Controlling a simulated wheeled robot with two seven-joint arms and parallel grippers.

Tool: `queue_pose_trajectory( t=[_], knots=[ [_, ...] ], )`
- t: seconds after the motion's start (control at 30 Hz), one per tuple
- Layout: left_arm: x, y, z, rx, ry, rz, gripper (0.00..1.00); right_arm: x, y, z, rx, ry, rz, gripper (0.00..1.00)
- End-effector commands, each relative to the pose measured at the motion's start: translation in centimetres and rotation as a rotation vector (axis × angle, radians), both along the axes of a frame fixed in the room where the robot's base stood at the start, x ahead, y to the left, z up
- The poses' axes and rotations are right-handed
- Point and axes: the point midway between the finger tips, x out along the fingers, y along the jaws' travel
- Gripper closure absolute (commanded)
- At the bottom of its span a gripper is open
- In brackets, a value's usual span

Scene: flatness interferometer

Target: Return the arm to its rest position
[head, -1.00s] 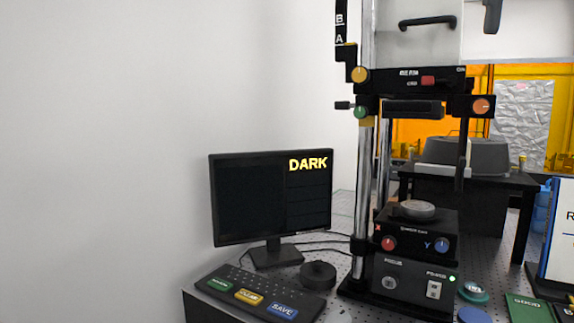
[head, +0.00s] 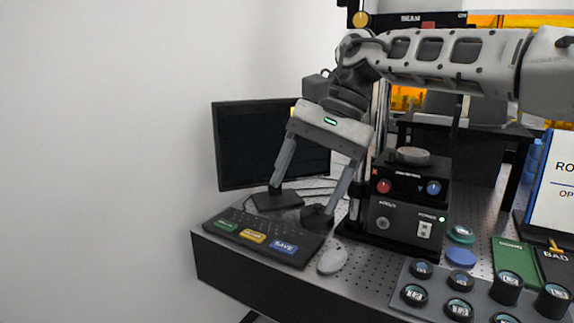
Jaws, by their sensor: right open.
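My right arm (head: 450,62) reaches in from the right, across the front of the interferometer column. Its gripper (head: 303,200) hangs down in front of the monitor (head: 245,140). The two fingers are wide apart, with nothing seen between them. The fingertips show above the keypad (head: 265,238) and close to the dark round knob (head: 317,217), which the right finger partly covers. Whether that finger touches the knob I cannot tell. My left gripper is out of view.
The instrument base (head: 405,228) with its red and blue knobs stands right of the gripper. A grey mouse (head: 332,260) lies by the keypad. A tray (head: 400,300) of round parts, a green bin (head: 512,256) and a sign (head: 552,190) fill the right. The left wall side is free.

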Motion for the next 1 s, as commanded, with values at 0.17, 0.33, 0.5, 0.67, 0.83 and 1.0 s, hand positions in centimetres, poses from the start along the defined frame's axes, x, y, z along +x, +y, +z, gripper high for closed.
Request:
queue_pose_trajectory(
  t=[0.17, 0.33, 0.5, 0.67, 0.83, 1.0],
  knots=[
    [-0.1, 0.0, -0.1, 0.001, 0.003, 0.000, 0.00, -4.6, 9.6, -9.0, 0.253, 0.383, -0.137, 0.29],
    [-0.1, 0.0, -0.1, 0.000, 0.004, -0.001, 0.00, -9.5, 16.5, -12.0, 0.463, 0.834, -0.352, 0.29],
    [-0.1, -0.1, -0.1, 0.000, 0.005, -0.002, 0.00, -11.6, 20.0, -12.1, 0.615, 1.353, -0.611, 0.29],
    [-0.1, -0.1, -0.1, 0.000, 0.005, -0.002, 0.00, -10.4, 19.9, -12.4, 0.701, 1.889, -0.870, 0.29],
    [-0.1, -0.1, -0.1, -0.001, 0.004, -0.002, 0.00, -7.3, 16.2, -16.0, 0.747, 2.491, -1.143, 0.29],
    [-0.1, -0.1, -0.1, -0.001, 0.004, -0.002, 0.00, -5.7, 9.4, -23.8, -0.621, -2.485, 1.107, 0.29]
  ],
)
